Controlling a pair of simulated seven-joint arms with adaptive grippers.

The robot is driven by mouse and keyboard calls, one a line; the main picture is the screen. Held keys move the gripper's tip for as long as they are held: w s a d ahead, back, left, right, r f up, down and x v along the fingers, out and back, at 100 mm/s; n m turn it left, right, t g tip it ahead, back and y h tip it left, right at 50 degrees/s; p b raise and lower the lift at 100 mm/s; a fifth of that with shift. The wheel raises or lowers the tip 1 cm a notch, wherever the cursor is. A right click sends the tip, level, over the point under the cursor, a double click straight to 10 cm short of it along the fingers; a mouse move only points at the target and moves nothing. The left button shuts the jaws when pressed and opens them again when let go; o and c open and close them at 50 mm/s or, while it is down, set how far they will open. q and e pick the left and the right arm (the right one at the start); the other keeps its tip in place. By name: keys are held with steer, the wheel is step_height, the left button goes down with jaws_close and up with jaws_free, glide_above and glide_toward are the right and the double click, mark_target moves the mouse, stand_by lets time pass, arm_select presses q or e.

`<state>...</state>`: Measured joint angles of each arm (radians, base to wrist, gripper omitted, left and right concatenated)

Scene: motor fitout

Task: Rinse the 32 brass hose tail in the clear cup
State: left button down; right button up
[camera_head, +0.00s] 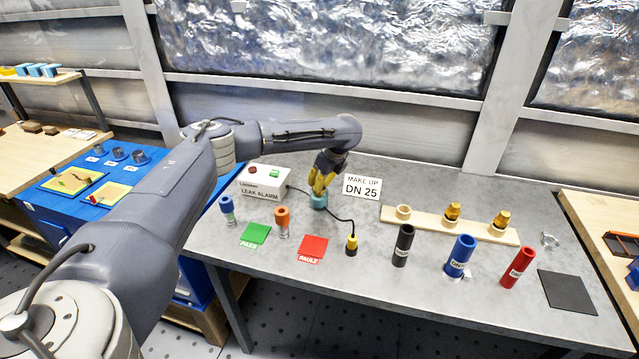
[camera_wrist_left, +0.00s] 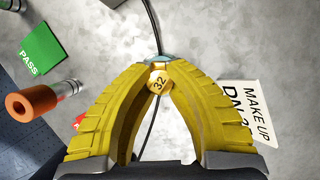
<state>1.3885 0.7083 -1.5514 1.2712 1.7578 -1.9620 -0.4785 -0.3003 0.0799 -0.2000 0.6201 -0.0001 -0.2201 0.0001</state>
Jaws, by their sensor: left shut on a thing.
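My left gripper (camera_head: 320,190) points down over the clear cup (camera_head: 318,202), a small teal-tinted cup on the grey bench. The gripper is shut on the 32 brass hose tail (camera_wrist_left: 158,83); its "32" face shows between the yellow fingertips in the left wrist view. The cup's teal edge (camera_wrist_left: 160,60) shows just beyond the tail there. The tail's lower end is hidden, so I cannot tell how deep it sits in the cup. My right gripper is not in view.
A wooden rack (camera_head: 430,220) holds two brass tails (camera_head: 453,212) and one empty-looking ring (camera_head: 403,212). Black, blue and red hoses (camera_head: 460,255) stand in front. A leak alarm box (camera_head: 265,180), a "MAKE UP DN 25" sign (camera_head: 361,188) and a black cable (camera_head: 340,218) are close by.

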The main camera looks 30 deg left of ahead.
arm_select(q)
steer(key=shift+r, duration=0.1)
steer(key=shift+r, duration=3.65)
